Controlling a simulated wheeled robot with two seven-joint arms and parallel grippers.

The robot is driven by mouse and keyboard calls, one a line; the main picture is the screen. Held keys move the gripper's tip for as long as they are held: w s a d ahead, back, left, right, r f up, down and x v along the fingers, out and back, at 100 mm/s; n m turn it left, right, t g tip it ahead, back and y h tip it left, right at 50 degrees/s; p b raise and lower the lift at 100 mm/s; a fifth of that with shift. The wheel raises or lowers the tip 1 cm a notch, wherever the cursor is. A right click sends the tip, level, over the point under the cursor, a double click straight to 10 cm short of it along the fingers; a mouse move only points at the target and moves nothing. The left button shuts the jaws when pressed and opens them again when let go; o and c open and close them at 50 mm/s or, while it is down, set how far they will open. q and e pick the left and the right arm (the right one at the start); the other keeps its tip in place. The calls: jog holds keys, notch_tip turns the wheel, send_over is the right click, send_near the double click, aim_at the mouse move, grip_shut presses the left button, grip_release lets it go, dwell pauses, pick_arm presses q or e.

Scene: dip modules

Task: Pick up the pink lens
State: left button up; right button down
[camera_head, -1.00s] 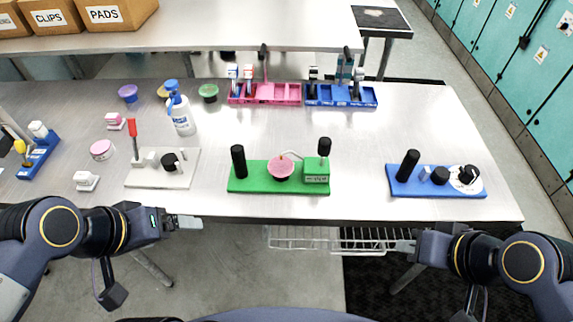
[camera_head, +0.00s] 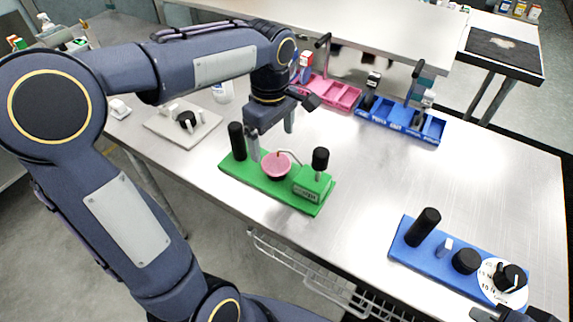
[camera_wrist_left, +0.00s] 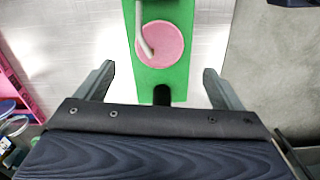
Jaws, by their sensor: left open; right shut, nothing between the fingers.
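The pink lens (camera_head: 277,165) is a round disc on a dark base on the green board (camera_head: 309,206), between a black post and a green block. A thin curved rod reaches over it. My left gripper (camera_head: 271,143) is open and empty, pointing down just above and behind the lens. In the left wrist view the pink lens (camera_wrist_left: 161,45) lies ahead between the open fingers (camera_wrist_left: 158,68), apart from both, with the rod crossing its left part. My right gripper (camera_head: 484,315) is shut and empty at the bottom right edge, partly cut off.
A blue board (camera_head: 407,251) with a black post and knobs stands at the right. A pink tray (camera_head: 341,95) and a blue tray (camera_head: 431,128) stand behind. A pale board (camera_head: 160,127) lies left. The table between the green and blue boards is clear.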

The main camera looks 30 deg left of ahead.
aim_at(275, 162)
pick_arm(q)
jog(key=f, duration=0.6)
jog(key=shift+d+f, duration=0.1)
jog(key=shift+d, duration=0.1)
jog(key=shift+c, duration=0.4)
jog(key=c, duration=1)
